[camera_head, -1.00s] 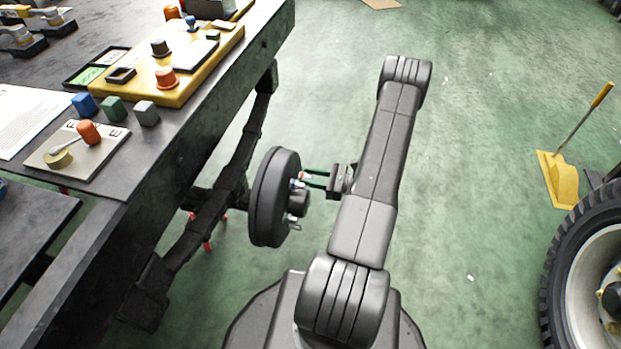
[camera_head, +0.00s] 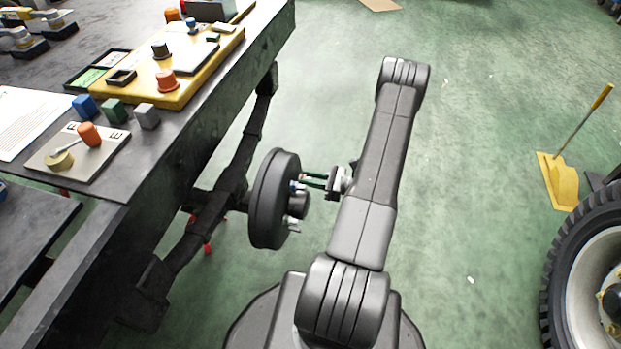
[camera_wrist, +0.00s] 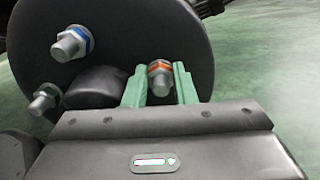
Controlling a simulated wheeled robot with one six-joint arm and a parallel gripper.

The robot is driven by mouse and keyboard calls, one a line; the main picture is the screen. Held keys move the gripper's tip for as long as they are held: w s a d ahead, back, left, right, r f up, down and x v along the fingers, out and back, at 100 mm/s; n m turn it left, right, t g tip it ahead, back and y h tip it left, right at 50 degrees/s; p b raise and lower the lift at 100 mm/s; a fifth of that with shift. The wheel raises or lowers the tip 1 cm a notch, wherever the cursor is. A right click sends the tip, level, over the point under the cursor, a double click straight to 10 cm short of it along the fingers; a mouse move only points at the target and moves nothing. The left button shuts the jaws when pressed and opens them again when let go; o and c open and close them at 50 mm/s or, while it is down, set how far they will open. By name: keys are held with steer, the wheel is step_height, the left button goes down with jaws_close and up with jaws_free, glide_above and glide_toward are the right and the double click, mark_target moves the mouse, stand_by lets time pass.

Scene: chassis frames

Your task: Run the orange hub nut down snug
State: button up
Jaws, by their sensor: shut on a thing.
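The orange hub nut (camera_wrist: 160,68) sits on a threaded stud of the dark round hub (camera_head: 268,200). In the wrist view the green fingers of my gripper (camera_wrist: 160,82) stand on either side of the nut and are shut on it. In the head view my gripper (camera_head: 313,180) reaches left from the arm to the hub face, and the orange nut cannot be made out there. A blue-ringed nut (camera_wrist: 73,42) is on another stud at upper left in the wrist view. How tightly the orange nut seats cannot be told.
Another stud (camera_wrist: 44,98) and a dark central boss (camera_wrist: 95,88) stick out near the fingers. The workbench (camera_head: 165,170) with parts on it is left of the hub. A large tire (camera_head: 590,270) stands at right. Green floor between is open.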

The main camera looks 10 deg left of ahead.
steer(key=m, duration=0.5)
steer(key=m+p, duration=0.1)
steer(key=m, duration=0.4)
steer(key=m+p, duration=0.1)
steer(key=m, duration=0.5)
steer(key=shift+w+f, duration=0.35)
steer(key=shift+d+f+m, duration=0.1)
steer(key=shift+f+m, duration=0.1)
steer(key=shift+m, duration=2)
steer(key=o, duration=0.7)
steer(key=shift+d, duration=0.1)
